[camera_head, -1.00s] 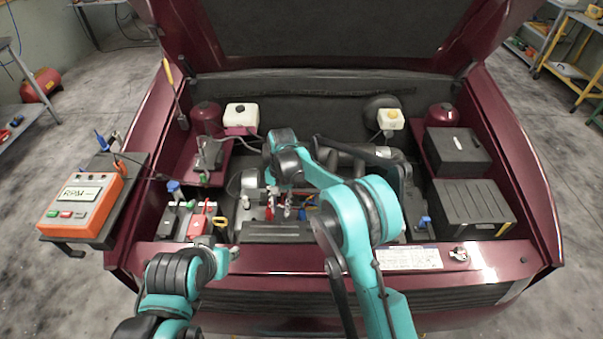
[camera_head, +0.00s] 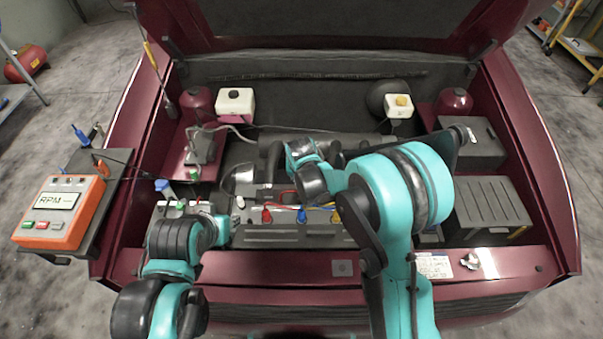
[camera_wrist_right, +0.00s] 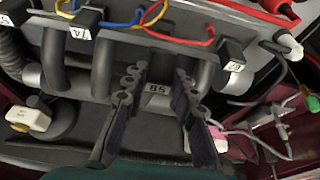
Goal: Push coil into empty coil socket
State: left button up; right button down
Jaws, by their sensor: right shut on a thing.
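In the right wrist view my right gripper (camera_wrist_right: 160,105) has its fingers close around a small dark piece with a white label (camera_wrist_right: 157,88), apparently the coil. How deep the coil sits in a socket is hidden by the fingers. Black labelled blocks stand along the engine's wired rail, one at the left (camera_wrist_right: 85,25) and one at the right (camera_wrist_right: 236,54). In the head view my right wrist (camera_head: 302,165) is over the engine bay, and its fingers are hidden. My left arm (camera_head: 180,245) is folded at the front left, and its gripper cannot be made out.
Red, blue and yellow plugs (camera_head: 301,215) line the engine's front, with wires above the rail. An orange RPM meter (camera_head: 58,211) sits on a side tray at left. A black battery-like box (camera_head: 490,207) stands at right. White reservoirs (camera_head: 235,101) stand at the back.

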jog(key=shift+f+b, duration=1.5)
jog(key=shift+f, duration=1.25)
jog(key=shift+r, duration=0.15)
jog(key=shift+f+b, duration=0.9)
jog(key=shift+b, duration=0.25)
jog(key=c, duration=1.2)
grip_release()
jog(key=shift+o, duration=0.3)
